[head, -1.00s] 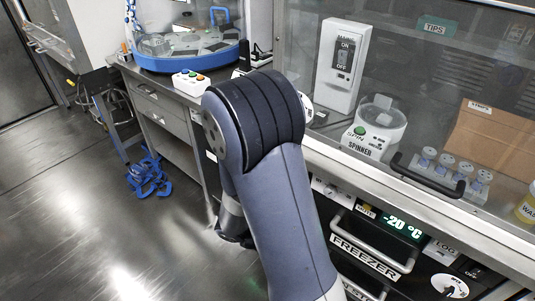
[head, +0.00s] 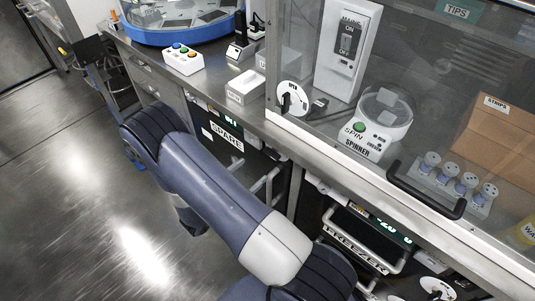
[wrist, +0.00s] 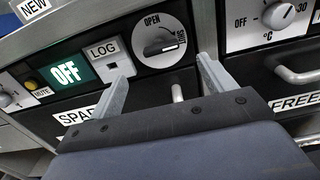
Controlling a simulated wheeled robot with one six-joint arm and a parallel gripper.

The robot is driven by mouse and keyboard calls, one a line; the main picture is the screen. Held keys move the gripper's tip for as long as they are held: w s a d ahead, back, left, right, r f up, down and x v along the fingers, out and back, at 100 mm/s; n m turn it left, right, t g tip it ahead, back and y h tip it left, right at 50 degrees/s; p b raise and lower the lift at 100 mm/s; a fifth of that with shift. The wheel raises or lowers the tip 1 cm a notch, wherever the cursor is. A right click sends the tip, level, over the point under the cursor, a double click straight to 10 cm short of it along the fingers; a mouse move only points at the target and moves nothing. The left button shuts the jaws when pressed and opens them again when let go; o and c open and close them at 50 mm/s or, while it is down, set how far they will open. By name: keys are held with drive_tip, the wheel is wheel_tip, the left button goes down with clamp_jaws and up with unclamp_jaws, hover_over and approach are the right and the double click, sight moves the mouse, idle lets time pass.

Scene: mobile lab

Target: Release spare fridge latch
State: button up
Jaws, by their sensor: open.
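The spare fridge latch (wrist: 166,43) is a round white dial with a dark knob, marked OPEN at its upper left. The knob's pale-marked end points right, towards a small label too blurred to read. My gripper (wrist: 165,76) is open and empty, its two fingers pointing at the panel just below the dial, one on each side. The fingers look apart from the dial. The spare fridge's label (wrist: 80,114) is partly hidden by my gripper. In the head view the SPARE sign (head: 227,138) shows under the bench; my arm hides the gripper there.
A LOG box (wrist: 108,52) and a lit OFF display (wrist: 67,72) sit left of the dial. A door handle (wrist: 178,93) is partly hidden behind the gripper. The freezer handle (wrist: 299,72) juts out at right. Open floor (head: 70,200) lies at left.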

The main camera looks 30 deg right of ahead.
sight(270, 156)
drive_tip(key=x, duration=0.9)
drive_tip(key=shift+s+p, duration=0.1)
drive_tip(key=shift+p, duration=0.2)
drive_tip(key=shift+c, duration=0.2)
drive_tip(key=c, duration=0.9)
